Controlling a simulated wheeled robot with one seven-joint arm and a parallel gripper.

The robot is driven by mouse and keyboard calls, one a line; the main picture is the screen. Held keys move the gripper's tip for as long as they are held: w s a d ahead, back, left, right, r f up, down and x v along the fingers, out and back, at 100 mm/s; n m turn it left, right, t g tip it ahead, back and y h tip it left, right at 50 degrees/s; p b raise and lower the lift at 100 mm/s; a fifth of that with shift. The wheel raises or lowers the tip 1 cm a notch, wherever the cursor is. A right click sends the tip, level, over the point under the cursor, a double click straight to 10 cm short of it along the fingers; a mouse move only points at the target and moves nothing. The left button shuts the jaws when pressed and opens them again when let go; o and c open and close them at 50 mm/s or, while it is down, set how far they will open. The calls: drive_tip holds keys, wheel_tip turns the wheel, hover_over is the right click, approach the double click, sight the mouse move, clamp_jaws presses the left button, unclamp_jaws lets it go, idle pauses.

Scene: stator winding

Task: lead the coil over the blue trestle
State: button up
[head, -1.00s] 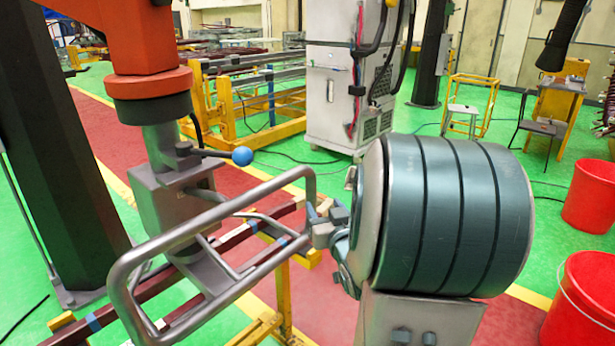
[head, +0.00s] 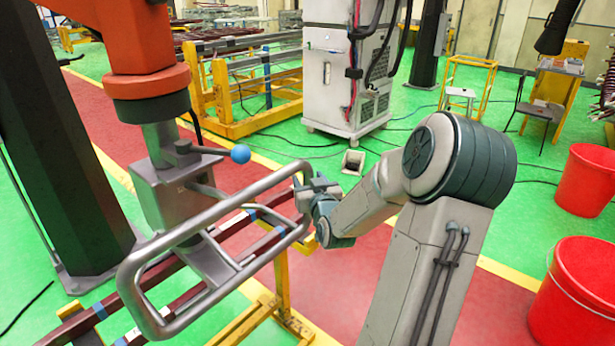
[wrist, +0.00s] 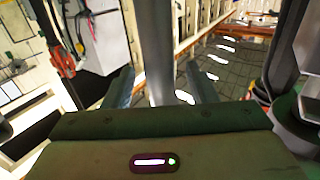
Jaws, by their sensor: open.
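The coil, a dark red bar with blue bands (head: 143,287), runs diagonally under the hanging lifting tool (head: 172,205). The tool's grey tubular handle (head: 150,262) stretches towards the right. My gripper (head: 304,190) is at the handle's right end in the head view. In the wrist view my open gripper (wrist: 160,88) has a vertical grey tube (wrist: 153,45) between its two fingers, with gaps visible beside it. Whether a finger touches the tube cannot be told. No trestle that is clearly blue can be made out; a yellow trestle (head: 284,292) stands below the coil's right part.
The orange hoist arm (head: 137,50) hangs above the tool, with a dark column (head: 50,130) at left. A grey cabinet (head: 330,90) and yellow racks (head: 222,95) stand behind. Red buckets (head: 583,180) are at right. Red floor between coil and cabinet is partly clear.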

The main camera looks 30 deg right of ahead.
drive_tip(key=shift+w+d, duration=0.15)
drive_tip(key=shift+w, duration=0.4)
clamp_jaws()
idle(1.0)
idle(0.4)
idle(1.6)
